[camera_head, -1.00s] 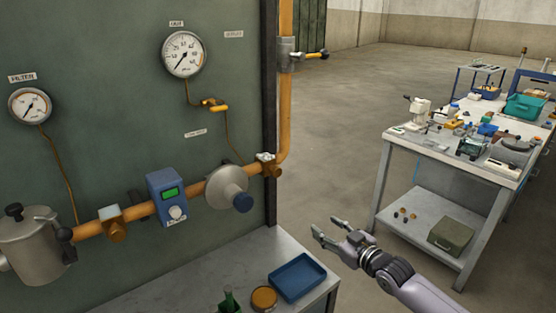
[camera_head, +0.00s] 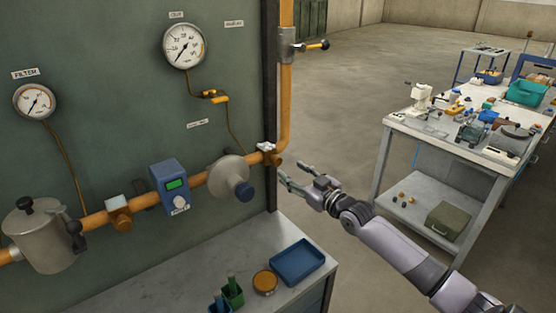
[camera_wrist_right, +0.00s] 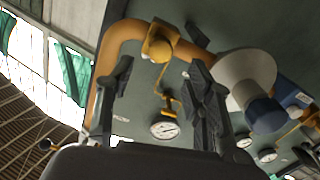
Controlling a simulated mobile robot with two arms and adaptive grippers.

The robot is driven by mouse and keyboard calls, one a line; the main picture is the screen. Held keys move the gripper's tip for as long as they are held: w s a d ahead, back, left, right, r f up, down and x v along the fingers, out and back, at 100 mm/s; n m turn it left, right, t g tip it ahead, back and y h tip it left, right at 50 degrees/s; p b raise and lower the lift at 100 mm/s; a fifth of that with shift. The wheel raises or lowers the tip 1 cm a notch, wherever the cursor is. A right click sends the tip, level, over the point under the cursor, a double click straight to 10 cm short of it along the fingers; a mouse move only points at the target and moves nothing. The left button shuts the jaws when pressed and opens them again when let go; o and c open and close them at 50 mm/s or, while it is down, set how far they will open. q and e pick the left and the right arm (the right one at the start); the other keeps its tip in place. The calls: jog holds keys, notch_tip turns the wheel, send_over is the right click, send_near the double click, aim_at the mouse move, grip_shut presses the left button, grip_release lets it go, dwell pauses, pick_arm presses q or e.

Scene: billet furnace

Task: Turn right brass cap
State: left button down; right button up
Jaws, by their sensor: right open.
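The right brass cap (camera_head: 274,160) faces out from a fitting on the orange pipe, just right of the round grey regulator. In the right wrist view the cap (camera_wrist_right: 160,47) shows beyond the fingers, between their directions. My right gripper (camera_head: 292,176) is open and empty, a little right of and below the cap and apart from it. Its two dark fingers also frame the wrist view (camera_wrist_right: 160,82). A similar left brass cap (camera_head: 122,220) sits further left on the pipe. My left gripper is not in view.
The regulator (camera_head: 226,173) with a dark blue knob is close left of the cap. A vertical pipe (camera_head: 285,100) with a valve handle rises beside it. Below is a bench with a blue tray (camera_head: 298,262). A cluttered worktable (camera_head: 440,150) stands at right.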

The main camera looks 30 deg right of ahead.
aim_at(279, 162)
jog(key=w, duration=0.8)
jog(key=shift+a+p, duration=0.3)
jog(key=shift+a, duration=0.05)
jog(key=shift+c, duration=0.2)
grip_shut()
